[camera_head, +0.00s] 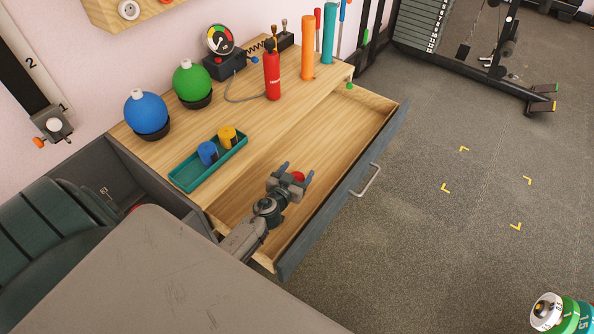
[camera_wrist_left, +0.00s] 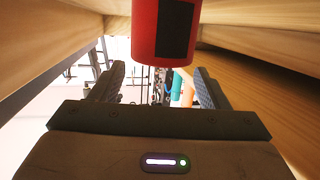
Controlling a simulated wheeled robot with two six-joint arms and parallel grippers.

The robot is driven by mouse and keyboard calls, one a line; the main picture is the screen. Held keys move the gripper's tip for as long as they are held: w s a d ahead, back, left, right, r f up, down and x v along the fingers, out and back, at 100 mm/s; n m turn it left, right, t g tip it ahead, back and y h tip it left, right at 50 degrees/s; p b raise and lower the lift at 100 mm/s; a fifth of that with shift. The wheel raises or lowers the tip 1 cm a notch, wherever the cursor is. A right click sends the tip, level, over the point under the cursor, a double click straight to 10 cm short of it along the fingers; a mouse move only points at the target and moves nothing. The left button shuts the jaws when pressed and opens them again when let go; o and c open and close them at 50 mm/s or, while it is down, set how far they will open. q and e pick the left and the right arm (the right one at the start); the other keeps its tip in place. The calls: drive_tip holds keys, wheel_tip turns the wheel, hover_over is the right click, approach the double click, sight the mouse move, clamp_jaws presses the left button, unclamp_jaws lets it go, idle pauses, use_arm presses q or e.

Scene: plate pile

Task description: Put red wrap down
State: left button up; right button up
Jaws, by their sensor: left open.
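The red wrap (camera_head: 298,177) shows as a small red roll at my left gripper (camera_head: 296,172), inside the open wooden drawer (camera_head: 352,128). In the left wrist view the red wrap (camera_wrist_left: 180,30) is large at the top, a red cylinder with a black patch. My left gripper (camera_wrist_left: 160,88) is open there, its two fingers apart and neither visibly pressing on the wrap. Whether the wrap rests on the drawer floor cannot be told. A teal tray (camera_head: 185,179) on the tabletop holds a blue wrap (camera_head: 207,153) and a yellow wrap (camera_head: 228,137). My right gripper is not in view.
The drawer front (camera_head: 338,194) with its handle (camera_head: 368,181) bounds the drawer on the right. A blue ball (camera_head: 146,110), a green ball (camera_head: 191,80), a red bottle-like pump (camera_head: 272,75) and an orange roller (camera_head: 308,48) stand on the tabletop. The drawer's far part is clear.

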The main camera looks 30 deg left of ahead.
use_arm(q)
drive_tip(key=shift+s+r+p, duration=0.1)
drive_tip(key=shift+r+p, duration=0.2)
drive_tip(key=b+v, duration=0.1)
drive_tip(key=v, duration=0.5)
drive_tip(key=shift+s, duration=0.1)
drive_tip(key=shift+s+r, duration=0.15)
drive_tip(key=shift+s, duration=0.4)
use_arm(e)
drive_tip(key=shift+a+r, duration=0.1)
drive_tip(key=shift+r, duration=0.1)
